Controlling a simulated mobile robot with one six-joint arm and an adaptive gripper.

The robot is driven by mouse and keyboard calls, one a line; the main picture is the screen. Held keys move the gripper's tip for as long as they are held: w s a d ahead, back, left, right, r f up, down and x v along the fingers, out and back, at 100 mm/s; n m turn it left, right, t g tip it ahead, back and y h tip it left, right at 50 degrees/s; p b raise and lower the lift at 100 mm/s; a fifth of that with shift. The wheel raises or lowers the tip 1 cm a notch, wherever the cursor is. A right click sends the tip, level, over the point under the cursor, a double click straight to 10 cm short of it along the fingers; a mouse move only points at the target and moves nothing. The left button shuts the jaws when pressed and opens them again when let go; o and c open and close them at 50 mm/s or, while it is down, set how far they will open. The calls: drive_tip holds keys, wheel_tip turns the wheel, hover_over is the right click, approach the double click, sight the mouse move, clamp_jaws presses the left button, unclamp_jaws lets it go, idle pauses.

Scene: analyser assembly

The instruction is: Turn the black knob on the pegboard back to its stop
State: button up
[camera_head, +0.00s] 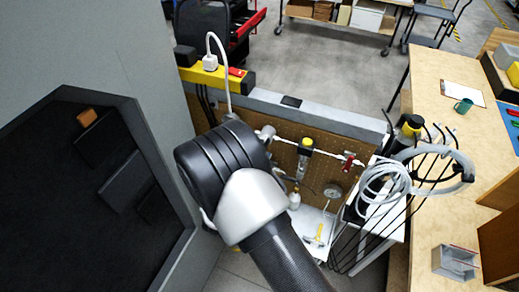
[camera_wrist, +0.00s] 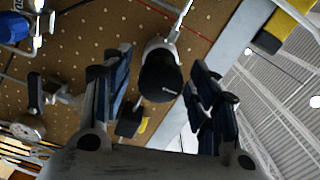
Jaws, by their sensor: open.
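The black knob (camera_wrist: 160,80) is a rounded black cylinder with small white lettering, joined to a silver fitting (camera_wrist: 160,45) on the brown pegboard (camera_wrist: 85,40). My gripper (camera_wrist: 159,58) is open, with one blue-padded finger on each side of the knob in the wrist view. A gap shows between the knob and each finger; I cannot tell how far the fingers reach along its depth. In the head view my arm covers the knob and gripper, in front of the pegboard (camera_head: 325,172).
On the pegboard are a yellow-topped regulator (camera_head: 305,146), a red valve handle (camera_head: 349,160) and a gauge (camera_head: 333,190). A coiled hose (camera_head: 384,192) hangs on a black rack to the right. A dark-windowed grey cabinet (camera_head: 150,95) stands close on the left.

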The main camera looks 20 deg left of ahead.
drive_tip(key=s, duration=1.2)
drive_tip(key=shift+a, duration=0.45)
drive_tip(key=shift+w, duration=0.1)
